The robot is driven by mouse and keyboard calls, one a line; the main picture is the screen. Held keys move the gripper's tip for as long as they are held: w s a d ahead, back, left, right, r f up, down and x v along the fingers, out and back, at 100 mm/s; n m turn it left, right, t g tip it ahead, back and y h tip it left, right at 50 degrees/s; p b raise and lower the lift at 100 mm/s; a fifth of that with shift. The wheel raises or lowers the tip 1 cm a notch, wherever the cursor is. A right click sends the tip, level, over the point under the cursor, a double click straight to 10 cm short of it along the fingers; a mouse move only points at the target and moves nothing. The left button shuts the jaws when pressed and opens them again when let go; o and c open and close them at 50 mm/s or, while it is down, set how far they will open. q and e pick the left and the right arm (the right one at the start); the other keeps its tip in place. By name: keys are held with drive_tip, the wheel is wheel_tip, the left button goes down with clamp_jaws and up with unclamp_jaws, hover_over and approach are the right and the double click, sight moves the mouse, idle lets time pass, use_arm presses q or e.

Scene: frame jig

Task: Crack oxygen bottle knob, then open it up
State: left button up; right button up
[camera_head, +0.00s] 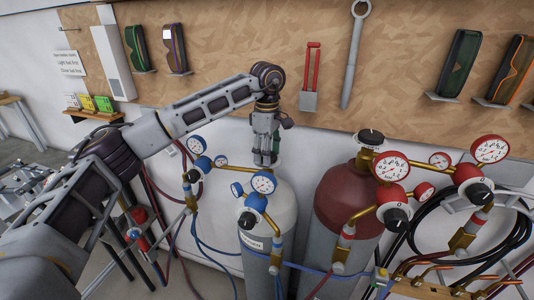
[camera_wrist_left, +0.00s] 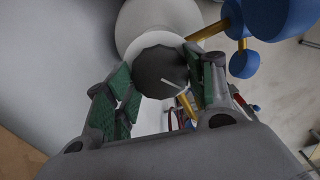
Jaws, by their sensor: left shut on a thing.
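The oxygen bottle (camera_head: 285,215) is the white cylinder with a partly readable label, left of a dark red bottle. My left gripper (camera_head: 264,160) reaches down from above onto its top and hides the knob in the head view. In the left wrist view the dark, many-sided knob (camera_wrist_left: 160,68) sits between the green-padded fingers of the left gripper (camera_wrist_left: 163,95), above the white bottle top (camera_wrist_left: 150,20). The fingers are shut on the knob. My right gripper is in neither view.
Blue-rimmed gauges (camera_head: 263,183) and a brass regulator stand close beside the gripper. The dark red bottle (camera_head: 340,195) with red gauges (camera_head: 391,167) stands to the right. A wooden tool board (camera_head: 230,50) holds a wrench (camera_head: 355,55) behind. Blue and red hoses hang in front.

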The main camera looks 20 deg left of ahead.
use_arm(q)
drive_tip(key=shift+n, duration=0.8)
drive_tip(key=n, duration=0.4)
drive_tip(key=shift+n, duration=0.3)
drive_tip(key=n, duration=0.2)
drive_tip(key=shift+n+b, duration=0.4)
drive_tip(key=shift+r+n, duration=0.1)
drive_tip(key=shift+n, duration=0.7)
drive_tip(key=o, duration=1)
